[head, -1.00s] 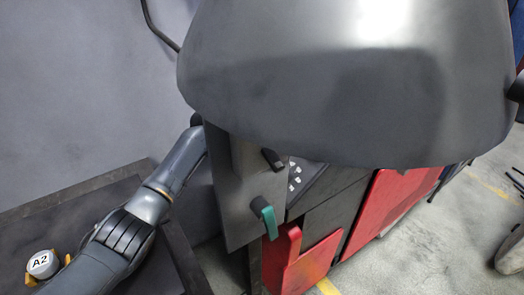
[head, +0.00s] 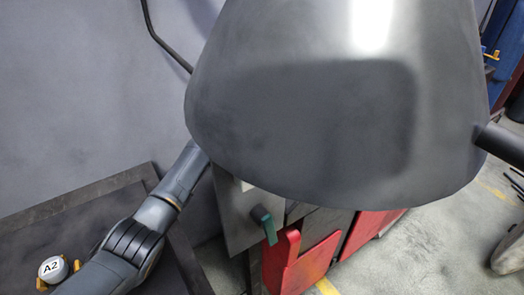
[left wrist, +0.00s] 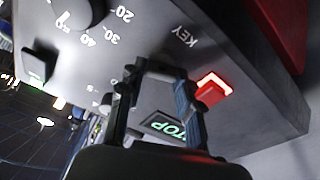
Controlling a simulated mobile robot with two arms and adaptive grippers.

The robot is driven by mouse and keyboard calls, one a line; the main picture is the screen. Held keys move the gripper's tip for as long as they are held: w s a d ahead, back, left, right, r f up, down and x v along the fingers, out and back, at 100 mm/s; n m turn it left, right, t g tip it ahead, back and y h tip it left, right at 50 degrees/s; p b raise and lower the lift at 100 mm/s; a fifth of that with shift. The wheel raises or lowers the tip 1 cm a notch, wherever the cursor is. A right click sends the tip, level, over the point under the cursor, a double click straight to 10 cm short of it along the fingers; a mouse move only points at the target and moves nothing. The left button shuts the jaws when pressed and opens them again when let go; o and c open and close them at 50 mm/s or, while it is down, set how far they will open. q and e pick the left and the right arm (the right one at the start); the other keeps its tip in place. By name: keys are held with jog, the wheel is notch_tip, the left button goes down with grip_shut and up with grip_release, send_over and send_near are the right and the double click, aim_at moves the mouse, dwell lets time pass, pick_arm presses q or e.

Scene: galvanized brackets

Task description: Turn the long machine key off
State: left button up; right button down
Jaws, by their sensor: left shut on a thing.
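In the left wrist view, a grey control panel (left wrist: 240,105) carries the printed word KEY. My left gripper (left wrist: 157,80) is at the panel below that word, with a finger on each side. It is shut on the dark key (left wrist: 158,68), which shows as a bar between the fingertips. The fingers hide much of the key, so its exact angle is hard to tell. In the head view my left arm reaches up behind a large grey rounded shape, which hides the left gripper and the key. My right gripper is not in view.
Next to the key are a red lit button (left wrist: 211,90), a STOP label (left wrist: 165,127) and a numbered dial (left wrist: 78,14).

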pick_arm(q)
jog(key=n+p, duration=0.3)
jog(key=n, duration=0.1)
jog(key=shift+r, duration=0.2)
jog(key=n+y+p, duration=0.1)
jog(key=n+p, duration=0.1)
jog(key=n, duration=0.1)
jog(key=shift+n+p, duration=0.3)
jog(key=n+p, duration=0.2)
jog(key=n, duration=0.2)
jog(key=shift+f, duration=0.1)
jog(key=shift+a+f+n+y+p, duration=0.1)
jog(key=shift+n+y+p, duration=0.2)
jog(key=shift+n+p, duration=0.65)
jog(key=shift+n, duration=0.45)
jog(key=o, duration=1.2)
jog(key=shift+c, duration=0.2)
